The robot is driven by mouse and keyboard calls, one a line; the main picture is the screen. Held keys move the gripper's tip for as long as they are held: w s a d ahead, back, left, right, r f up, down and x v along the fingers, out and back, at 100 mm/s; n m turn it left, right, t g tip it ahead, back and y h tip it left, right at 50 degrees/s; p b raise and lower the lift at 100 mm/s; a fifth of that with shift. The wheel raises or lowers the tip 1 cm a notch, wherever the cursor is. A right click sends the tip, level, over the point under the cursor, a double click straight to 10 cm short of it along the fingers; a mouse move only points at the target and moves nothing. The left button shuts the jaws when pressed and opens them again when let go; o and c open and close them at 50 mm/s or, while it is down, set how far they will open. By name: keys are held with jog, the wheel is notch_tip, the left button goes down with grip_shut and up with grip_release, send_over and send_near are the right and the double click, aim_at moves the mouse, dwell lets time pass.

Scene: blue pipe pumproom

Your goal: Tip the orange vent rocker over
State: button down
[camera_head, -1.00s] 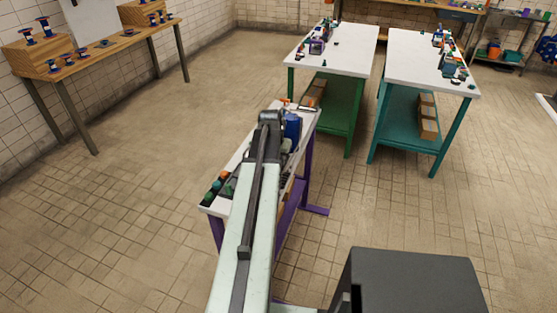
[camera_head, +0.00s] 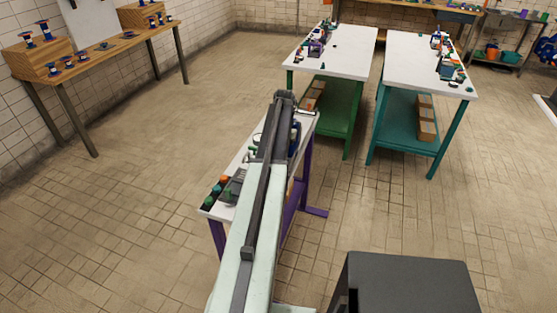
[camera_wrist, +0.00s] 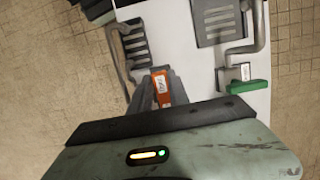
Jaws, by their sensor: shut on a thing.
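The orange vent rocker (camera_wrist: 161,90) shows in the wrist view as a small orange block with a white label on its face. The grey fingers of my gripper (camera_wrist: 164,84) are on either side of it and closed on it. The lower part of the rocker and its mount are hidden by my gripper, so its exact tilt is hard to tell. In the head view my arm covers the rocker and my gripper above the white-topped bench (camera_head: 233,213) with purple legs.
In the wrist view a green-handled lever (camera_wrist: 248,87) on a grey pipe lies to the right, and a slotted grey plate (camera_wrist: 217,20) lies above. In the head view a green bench (camera_head: 340,62) and a teal bench (camera_head: 410,75) stand behind.

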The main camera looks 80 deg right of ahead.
dwell(0.3)
jog(key=c, duration=1.2)
grip_release()
jog(key=shift+c, duration=0.2)
jog(key=p+v, duration=0.7)
jog(key=v, duration=0.1)
jog(key=shift+p, duration=0.35)
jog(key=shift+f, duration=0.1)
